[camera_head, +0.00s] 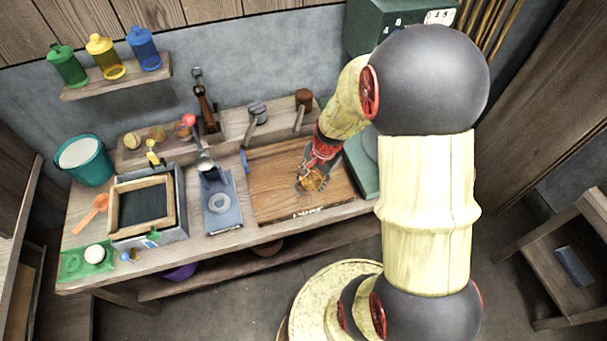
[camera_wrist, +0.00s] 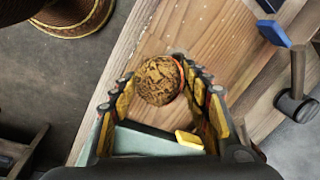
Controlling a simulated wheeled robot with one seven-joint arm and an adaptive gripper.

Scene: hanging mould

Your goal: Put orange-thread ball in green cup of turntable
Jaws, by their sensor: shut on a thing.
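My gripper (camera_head: 309,174) is shut on a mottled gold-brown ball (camera_head: 313,181), above or near the front right of the wooden board. In the wrist view the ball (camera_wrist: 158,82) sits between the fingertips of my gripper (camera_wrist: 157,72). An orange strip shows at the ball's right edge, perhaps its thread. I cannot make out a turntable or its green cup in either view. The height of the ball over the wood is hard to tell.
A wooden board (camera_head: 275,188) lies on the bench, with a blue stand (camera_head: 219,215) left of it. Further left are a framed box (camera_head: 119,225), a teal bucket (camera_head: 91,171) and a green tray (camera_head: 72,266) holding a white ball. Mallets (camera_head: 303,99) stand behind.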

